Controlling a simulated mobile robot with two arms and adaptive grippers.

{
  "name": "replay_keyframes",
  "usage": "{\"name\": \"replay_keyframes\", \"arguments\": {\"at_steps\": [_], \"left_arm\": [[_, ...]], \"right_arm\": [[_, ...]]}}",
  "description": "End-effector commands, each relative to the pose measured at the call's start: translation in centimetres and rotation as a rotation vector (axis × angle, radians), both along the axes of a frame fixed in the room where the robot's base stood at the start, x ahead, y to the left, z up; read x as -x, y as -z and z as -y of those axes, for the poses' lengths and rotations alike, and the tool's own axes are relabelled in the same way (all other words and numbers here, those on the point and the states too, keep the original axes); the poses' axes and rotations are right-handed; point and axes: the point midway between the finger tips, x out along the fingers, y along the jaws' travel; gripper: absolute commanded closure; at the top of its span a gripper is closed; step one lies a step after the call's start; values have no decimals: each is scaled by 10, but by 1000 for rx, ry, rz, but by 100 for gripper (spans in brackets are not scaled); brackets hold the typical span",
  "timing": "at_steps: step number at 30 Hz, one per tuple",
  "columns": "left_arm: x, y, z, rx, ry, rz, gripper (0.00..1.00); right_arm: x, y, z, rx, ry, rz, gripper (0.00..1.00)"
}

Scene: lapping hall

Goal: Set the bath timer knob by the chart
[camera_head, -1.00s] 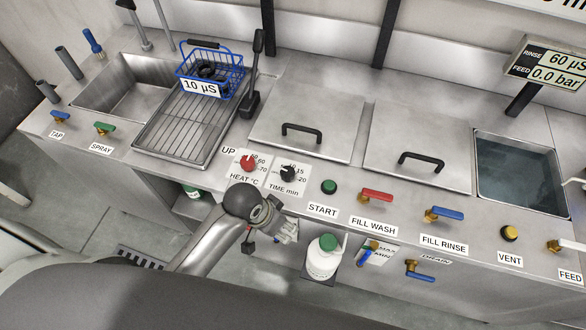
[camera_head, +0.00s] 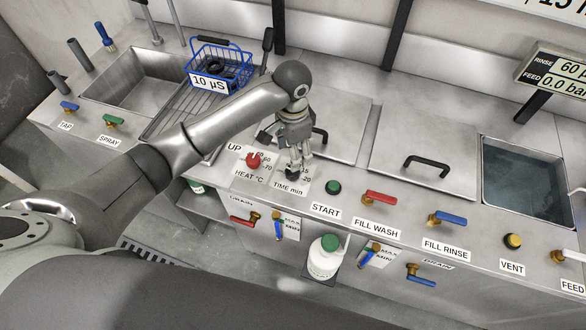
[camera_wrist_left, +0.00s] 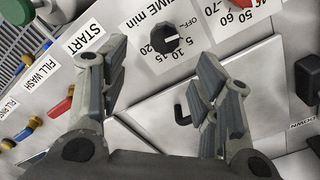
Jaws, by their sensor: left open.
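The black timer knob (camera_head: 292,172) sits on the white TIME min plate (camera_head: 290,187), between the red heat knob (camera_head: 253,160) and the green START button (camera_head: 333,187). In the left wrist view the timer knob (camera_wrist_left: 163,40) shows with its scale of OFF, 5, 10, 15 and 20; I cannot tell its exact setting. My left gripper (camera_head: 294,157) is over the timer knob, partly covering it and its plate. In the wrist view the left gripper (camera_wrist_left: 160,72) is open and empty, its fingers spread with the knob beyond the gap. My right gripper is not in view.
A blue basket (camera_head: 222,68) tagged 10 µS stands on the drain rack behind my left arm. Lids with black handles (camera_head: 425,165) lie behind the panel. A display (camera_head: 556,72) and a cut-off white sign (camera_head: 540,8) are at upper right. Red and blue levers (camera_head: 380,198) line the front.

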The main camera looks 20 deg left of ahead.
Motion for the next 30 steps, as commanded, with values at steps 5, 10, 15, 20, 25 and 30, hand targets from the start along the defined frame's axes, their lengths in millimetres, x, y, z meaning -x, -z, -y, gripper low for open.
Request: {"name": "replay_keyframes", "arguments": {"at_steps": [5,10,15,20,25,30], "left_arm": [[-4,-1,-5,-15,3,-10,42],[-3,23,-5,-16,1,-11,42],[-3,56,-5,-15,1,-10,42],[-3,82,-4,-13,2,-8,42],[-3,98,-5,-14,2,-7,42],[-4,103,-5,-14,3,-4,42]], "right_arm": [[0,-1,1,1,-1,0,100],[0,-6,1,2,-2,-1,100],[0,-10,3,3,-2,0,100],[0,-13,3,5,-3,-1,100],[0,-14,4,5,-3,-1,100],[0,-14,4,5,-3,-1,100]]}}
